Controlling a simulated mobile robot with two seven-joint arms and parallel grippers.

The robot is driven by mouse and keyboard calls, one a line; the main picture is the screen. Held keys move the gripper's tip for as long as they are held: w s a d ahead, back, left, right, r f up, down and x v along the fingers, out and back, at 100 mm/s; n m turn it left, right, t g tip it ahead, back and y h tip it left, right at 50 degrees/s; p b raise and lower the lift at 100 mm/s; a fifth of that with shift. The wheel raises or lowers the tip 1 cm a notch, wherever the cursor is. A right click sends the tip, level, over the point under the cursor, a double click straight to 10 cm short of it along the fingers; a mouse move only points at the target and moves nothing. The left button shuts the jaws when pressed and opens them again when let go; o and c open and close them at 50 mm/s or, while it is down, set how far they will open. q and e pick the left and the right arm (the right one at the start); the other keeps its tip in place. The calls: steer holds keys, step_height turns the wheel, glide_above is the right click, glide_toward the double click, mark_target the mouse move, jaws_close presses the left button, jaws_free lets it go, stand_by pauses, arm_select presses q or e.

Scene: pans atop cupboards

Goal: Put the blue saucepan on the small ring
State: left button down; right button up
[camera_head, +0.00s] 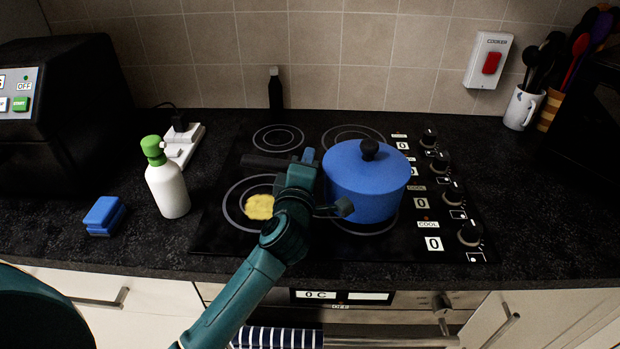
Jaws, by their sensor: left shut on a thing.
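The blue saucepan (362,186), with its lid and black knob, is over the front right of the black hob (213,228). Whether its base touches the glass is unclear. Its dark handle (265,162) points left. My left gripper (318,186) is at the pan's left side, shut on the handle; the wrist hides part of the grip. The back left ring (278,138) looks smallest and is bare. The back right ring (352,132) is partly hidden by the pan. A ring edge (366,233) shows below the pan. My right gripper is not in view.
A yellow patch (260,207) lies on the large front left ring (233,213).

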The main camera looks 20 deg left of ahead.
arm_select(q)
steer(key=shift+f+b, duration=0.3)
steer(key=shift+f, duration=1.15)
steer(key=c, duration=1.3)
jaws_free()
steer(key=shift+f, duration=0.1)
steer(key=s, duration=0.3)
steer(key=s+d, duration=0.1)
steer(key=s, duration=0.3)
steer(key=s+d, duration=0.1)
steer(key=s, duration=0.3)
steer(key=shift+s+r, duration=0.25)
steer(key=shift+s, duration=0.15)
